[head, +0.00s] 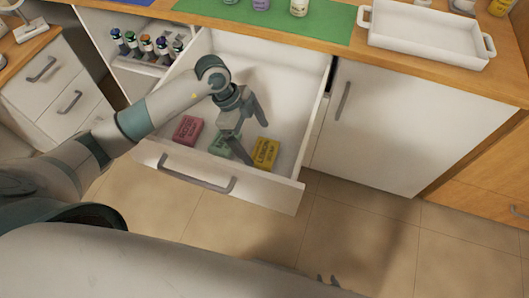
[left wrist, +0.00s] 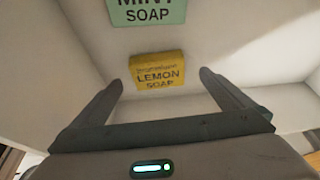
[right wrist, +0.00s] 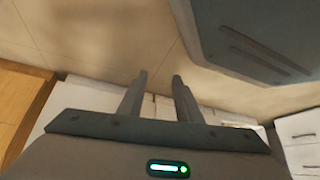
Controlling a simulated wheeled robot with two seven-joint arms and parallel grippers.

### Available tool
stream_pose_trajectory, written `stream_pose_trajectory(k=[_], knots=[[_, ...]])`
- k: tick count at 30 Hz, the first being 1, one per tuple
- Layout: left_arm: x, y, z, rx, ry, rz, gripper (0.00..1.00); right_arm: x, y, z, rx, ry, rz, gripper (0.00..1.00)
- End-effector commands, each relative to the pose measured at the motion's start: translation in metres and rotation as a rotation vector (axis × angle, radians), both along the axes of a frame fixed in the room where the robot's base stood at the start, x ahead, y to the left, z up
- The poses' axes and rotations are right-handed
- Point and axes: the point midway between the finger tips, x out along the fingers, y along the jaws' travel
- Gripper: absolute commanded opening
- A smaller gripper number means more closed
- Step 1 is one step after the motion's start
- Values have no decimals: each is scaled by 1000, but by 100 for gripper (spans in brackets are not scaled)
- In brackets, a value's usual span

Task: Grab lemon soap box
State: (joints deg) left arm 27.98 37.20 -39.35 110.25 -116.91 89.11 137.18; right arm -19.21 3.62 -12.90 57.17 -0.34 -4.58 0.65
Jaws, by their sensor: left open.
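The yellow lemon soap box (head: 265,154) lies in the open drawer, at the right end of a row of soap boxes. My left gripper (head: 252,140) is inside the drawer space, pointing down, open and empty. In the left wrist view the lemon soap box (left wrist: 158,72) shows between the two spread fingers, beyond their tips and apart from them. My right gripper (right wrist: 160,77) points at the floor; its fingers are apart with nothing between them. Only its fingertips show at the bottom of the head view.
A green mint soap box (head: 220,146) lies left of the lemon one, partly hidden by my gripper. A pink soap box (head: 187,129) lies further left. The drawer (head: 280,195) has walls all around. A white tray (head: 425,36) and green mat (head: 325,22) lie on the countertop.

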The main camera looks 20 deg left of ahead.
Motion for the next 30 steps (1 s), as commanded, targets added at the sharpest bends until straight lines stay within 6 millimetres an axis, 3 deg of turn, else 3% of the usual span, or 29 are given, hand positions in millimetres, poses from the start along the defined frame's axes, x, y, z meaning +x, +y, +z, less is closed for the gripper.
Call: stream_pose_trajectory(k=[12,28,29,30], knots=[[-4,-23,-36,-1,2,0,100,-50,-14,-17,-33,122,0,31],[-4,-25,-40,0,0,-1,100,-44,-18,-17,-36,117,-1,31],[-4,-25,-40,0,0,-1,98,-44,-18,-17,-36,116,-1,31],[-4,-25,-40,0,0,-1,88,-44,-18,-17,-36,116,-1,31]])
